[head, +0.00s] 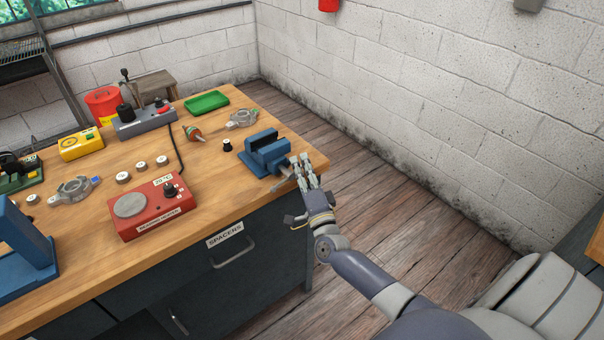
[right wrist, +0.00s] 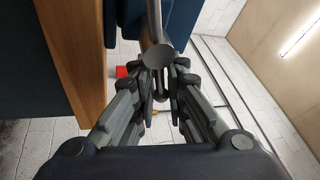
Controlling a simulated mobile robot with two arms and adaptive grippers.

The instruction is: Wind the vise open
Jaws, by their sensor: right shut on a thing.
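The blue vise (head: 266,153) sits on the wooden bench near its right-hand edge. My right gripper (head: 303,172) is at the vise's front, at the bench edge, with its fingers around the handle end. In the right wrist view, the fingers of my right gripper (right wrist: 163,85) are closed on the vise handle (right wrist: 157,55), a grey bar with a round knob. The blue vise body (right wrist: 178,20) shows behind the handle there. How far apart the jaws stand is hard to tell. My left gripper is not in view.
The floor (head: 400,210) right of the bench is clear.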

